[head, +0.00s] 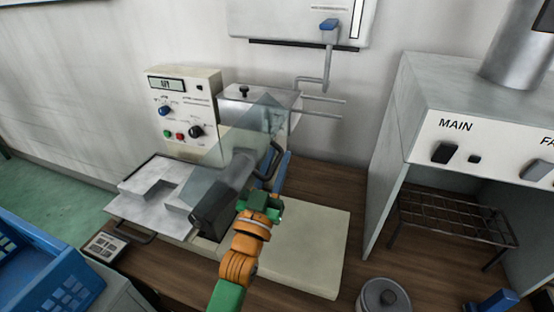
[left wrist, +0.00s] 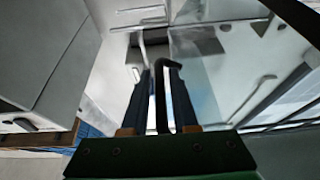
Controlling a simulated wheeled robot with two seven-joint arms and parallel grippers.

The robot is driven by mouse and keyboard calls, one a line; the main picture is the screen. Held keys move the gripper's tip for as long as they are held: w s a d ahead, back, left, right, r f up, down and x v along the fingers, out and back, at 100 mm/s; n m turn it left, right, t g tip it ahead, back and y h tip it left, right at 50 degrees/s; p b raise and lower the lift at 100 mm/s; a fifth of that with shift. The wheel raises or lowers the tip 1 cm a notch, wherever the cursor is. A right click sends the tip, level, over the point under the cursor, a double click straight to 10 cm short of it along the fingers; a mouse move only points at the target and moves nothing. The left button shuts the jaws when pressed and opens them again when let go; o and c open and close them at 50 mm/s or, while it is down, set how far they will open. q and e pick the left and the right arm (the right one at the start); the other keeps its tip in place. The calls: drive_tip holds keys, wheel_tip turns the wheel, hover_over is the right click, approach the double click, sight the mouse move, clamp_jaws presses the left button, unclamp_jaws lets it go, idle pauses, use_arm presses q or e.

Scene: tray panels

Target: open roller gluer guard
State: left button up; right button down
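The roller gluer has a beige control box (head: 183,112) and a clear, tilted guard (head: 228,141) over its dark roller part (head: 222,194). A black handle (head: 273,157) sticks out at the guard's right side; the handle also shows in the left wrist view (left wrist: 160,100). My left gripper (head: 277,172) is at this handle. In the left wrist view its two dark fingers (left wrist: 160,85) stand on either side of the handle, with slim gaps beside it. Whether a fingertip touches the handle is unclear. My right gripper is not in view.
A metal feed tray (head: 150,212) lies left of the roller part. A pale board (head: 318,240) lies to the right. A grey cabinet marked MAIN (head: 436,100) stands right, a lidded pot (head: 383,297) at the front. A blue crate (head: 45,265) is at lower left.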

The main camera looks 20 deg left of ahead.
use_arm(q)
drive_tip(key=shift+s, duration=0.1)
clamp_jaws()
idle(1.2)
drive_tip(key=shift+a+r, duration=0.1)
drive_tip(key=shift+a, duration=0.05)
